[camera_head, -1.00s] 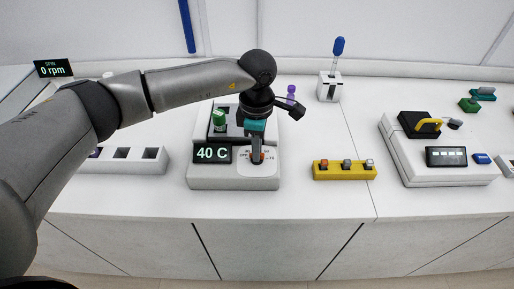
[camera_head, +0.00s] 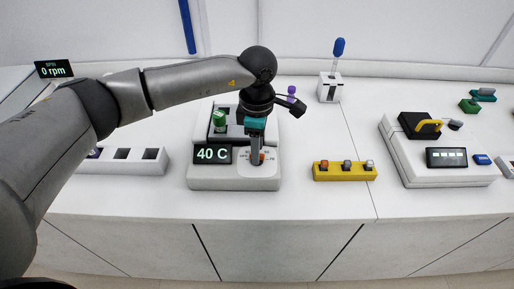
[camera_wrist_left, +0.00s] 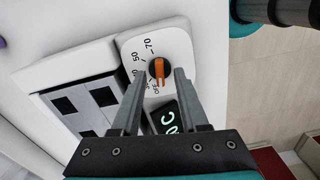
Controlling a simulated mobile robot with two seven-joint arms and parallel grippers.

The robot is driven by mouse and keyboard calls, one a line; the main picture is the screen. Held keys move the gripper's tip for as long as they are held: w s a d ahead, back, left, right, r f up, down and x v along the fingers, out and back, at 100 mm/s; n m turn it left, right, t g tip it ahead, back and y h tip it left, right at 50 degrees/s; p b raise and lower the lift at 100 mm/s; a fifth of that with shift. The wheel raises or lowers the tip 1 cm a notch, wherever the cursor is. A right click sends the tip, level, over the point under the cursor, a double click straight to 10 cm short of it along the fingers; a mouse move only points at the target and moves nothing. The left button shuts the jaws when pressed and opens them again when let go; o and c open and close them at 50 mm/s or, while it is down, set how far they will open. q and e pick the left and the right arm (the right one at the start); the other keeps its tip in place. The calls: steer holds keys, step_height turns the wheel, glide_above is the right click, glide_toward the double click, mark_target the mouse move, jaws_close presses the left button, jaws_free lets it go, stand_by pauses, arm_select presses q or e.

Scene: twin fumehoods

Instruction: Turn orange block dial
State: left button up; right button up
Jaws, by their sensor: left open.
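The orange dial (camera_wrist_left: 159,70) sits on a white plate with printed numbers on the front of the white block heater (camera_head: 232,184). In the head view only a bit of the dial's orange (camera_head: 262,156) shows beside my gripper. The heater's display (camera_head: 212,154) reads 40 C. My left gripper (camera_head: 256,160) points down over the dial. In the wrist view my left gripper (camera_wrist_left: 159,78) is open, with one finger on each side of the dial. I cannot tell whether the fingers touch it. My right gripper is not in view.
A green-capped tube (camera_head: 220,121) stands in the heater's block. A yellow rack (camera_head: 345,171) with several small vials is to the right. The counter in front of the heater is clear.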

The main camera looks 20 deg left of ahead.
arm_select(q)
step_height(320, 180, up, 14)
steer(key=shift+r, duration=0.25)
stand_by(0.4)
